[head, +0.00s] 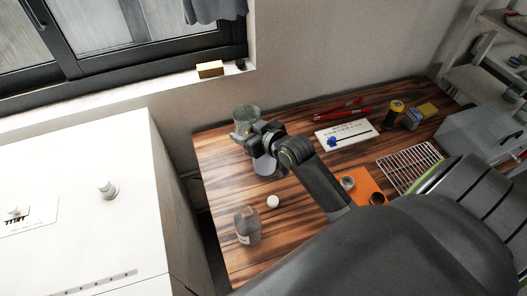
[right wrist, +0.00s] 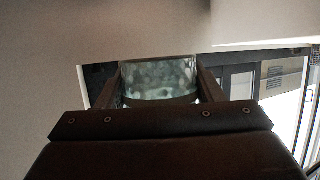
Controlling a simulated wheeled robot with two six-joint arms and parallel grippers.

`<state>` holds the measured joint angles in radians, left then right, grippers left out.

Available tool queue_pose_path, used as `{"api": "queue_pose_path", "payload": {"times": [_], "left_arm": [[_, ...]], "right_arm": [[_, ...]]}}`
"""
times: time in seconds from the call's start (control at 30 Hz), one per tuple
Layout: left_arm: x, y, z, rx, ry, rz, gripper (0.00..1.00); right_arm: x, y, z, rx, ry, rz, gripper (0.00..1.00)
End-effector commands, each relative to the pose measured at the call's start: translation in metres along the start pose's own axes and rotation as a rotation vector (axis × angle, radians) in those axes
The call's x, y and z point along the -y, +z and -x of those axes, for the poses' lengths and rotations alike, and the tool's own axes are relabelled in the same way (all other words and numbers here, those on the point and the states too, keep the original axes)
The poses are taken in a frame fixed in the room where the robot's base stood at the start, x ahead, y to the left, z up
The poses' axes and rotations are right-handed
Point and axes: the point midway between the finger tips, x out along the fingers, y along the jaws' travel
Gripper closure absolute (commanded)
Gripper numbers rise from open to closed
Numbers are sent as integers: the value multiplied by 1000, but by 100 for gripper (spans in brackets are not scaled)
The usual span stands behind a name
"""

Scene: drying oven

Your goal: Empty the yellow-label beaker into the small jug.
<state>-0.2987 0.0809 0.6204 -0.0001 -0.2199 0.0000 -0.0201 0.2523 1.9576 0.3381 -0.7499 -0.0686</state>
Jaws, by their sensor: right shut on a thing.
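A clear glass beaker (head: 246,115) is held up over the far left part of the wooden table; I see no yellow label on it. My right gripper (head: 252,135) is shut on it, reaching in from the right. In the right wrist view the beaker (right wrist: 160,78) sits between both fingers of the gripper (right wrist: 160,90), with greyish-green glints in the glass. A pale vessel (head: 264,166), perhaps the small jug, stands on the table just below the gripper. The gripper hides its upper part, so I cannot tell its shape. My left gripper is not in view.
A bottle (head: 247,227) and a round white cap (head: 273,202) stand at the table's front left. A white sheet (head: 346,135), a wire rack (head: 408,166) and an orange mat (head: 367,184) lie right of my arm. A white cabinet (head: 85,210) stands left.

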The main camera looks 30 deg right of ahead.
Motion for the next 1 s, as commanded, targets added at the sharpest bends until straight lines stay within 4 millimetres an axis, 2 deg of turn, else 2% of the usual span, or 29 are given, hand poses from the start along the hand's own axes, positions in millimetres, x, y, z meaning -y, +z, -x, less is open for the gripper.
{"api": "queue_pose_path", "payload": {"times": [0.23,0.47,1.0], "left_arm": [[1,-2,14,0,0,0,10],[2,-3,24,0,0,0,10],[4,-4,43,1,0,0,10]], "right_arm": [[-3,14,-19,1,138,-62,67],[6,27,-34,-1,233,-101,67],[60,45,-56,-2,314,-133,67]]}}
